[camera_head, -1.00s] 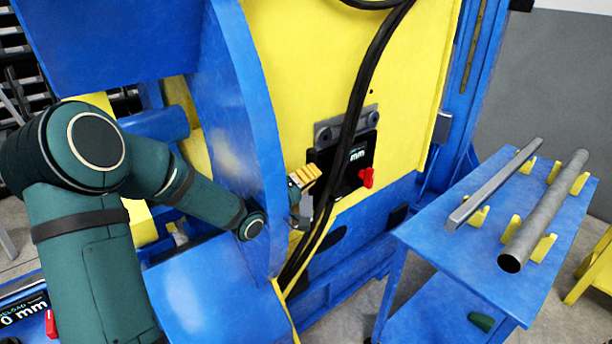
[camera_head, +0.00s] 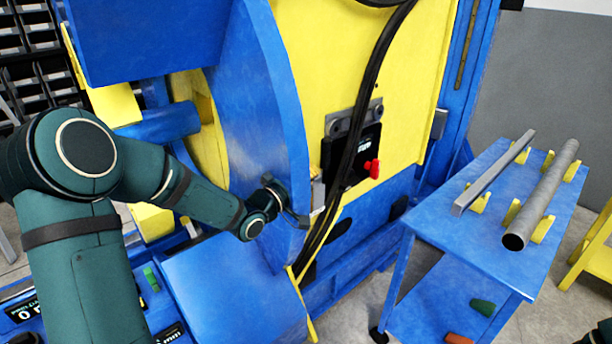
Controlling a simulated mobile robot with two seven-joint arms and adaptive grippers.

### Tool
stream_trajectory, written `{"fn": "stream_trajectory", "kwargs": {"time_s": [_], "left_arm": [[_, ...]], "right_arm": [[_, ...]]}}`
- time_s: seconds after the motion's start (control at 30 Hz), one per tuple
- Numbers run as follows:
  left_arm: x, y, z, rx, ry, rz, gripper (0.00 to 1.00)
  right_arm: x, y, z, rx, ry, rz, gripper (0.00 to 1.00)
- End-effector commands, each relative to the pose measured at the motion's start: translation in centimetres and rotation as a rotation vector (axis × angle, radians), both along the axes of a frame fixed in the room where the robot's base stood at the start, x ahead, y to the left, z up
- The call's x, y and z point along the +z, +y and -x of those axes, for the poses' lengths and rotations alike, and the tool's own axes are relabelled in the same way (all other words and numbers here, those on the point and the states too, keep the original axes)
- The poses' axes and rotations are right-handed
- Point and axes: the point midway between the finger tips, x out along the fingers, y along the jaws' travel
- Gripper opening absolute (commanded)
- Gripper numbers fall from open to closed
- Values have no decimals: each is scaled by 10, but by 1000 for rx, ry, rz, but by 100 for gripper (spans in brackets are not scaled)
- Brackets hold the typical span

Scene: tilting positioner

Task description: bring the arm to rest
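My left arm comes in from the left, bent at the elbow, with its dark green forearm reaching right. My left gripper (camera_head: 290,202) is at the edge of the big blue curved plate of the positioner (camera_head: 262,110). Its dark finger parts show against the plate, but its fingertips are not clear, so I cannot tell whether it is open or shut. A small pale piece shows just right of it. I see no held object. My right gripper is not in view; only a small dark part shows in the bottom right corner.
A black display box with a red knob (camera_head: 372,168) sits on the yellow panel (camera_head: 330,60). Black cables (camera_head: 362,120) hang close to the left gripper. A blue cart (camera_head: 462,245) at right carries a bar (camera_head: 492,172) and a pipe (camera_head: 542,195) on yellow rests.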

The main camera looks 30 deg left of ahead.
Motion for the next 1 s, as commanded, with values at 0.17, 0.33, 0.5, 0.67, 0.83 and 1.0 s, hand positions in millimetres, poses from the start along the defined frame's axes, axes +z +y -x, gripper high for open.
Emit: {"fn": "stream_trajectory", "kwargs": {"time_s": [0.17, 0.33, 0.5, 0.67, 0.83, 1.0], "left_arm": [[0, 0, 0, 0, 0, 0, 0], [-1, 0, 0, 1, 2, 0, 0], [-35, -15, 0, 4, 85, -26, 0], [-122, -55, 16, -18, 307, -128, 0], [-218, -105, 64, -118, 583, -286, 0], [-294, -149, 138, -293, 839, -457, 0]], "right_arm": [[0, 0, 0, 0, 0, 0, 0], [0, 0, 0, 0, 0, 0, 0], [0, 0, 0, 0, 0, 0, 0], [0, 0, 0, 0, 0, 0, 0], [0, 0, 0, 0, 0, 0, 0], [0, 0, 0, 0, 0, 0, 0]]}}
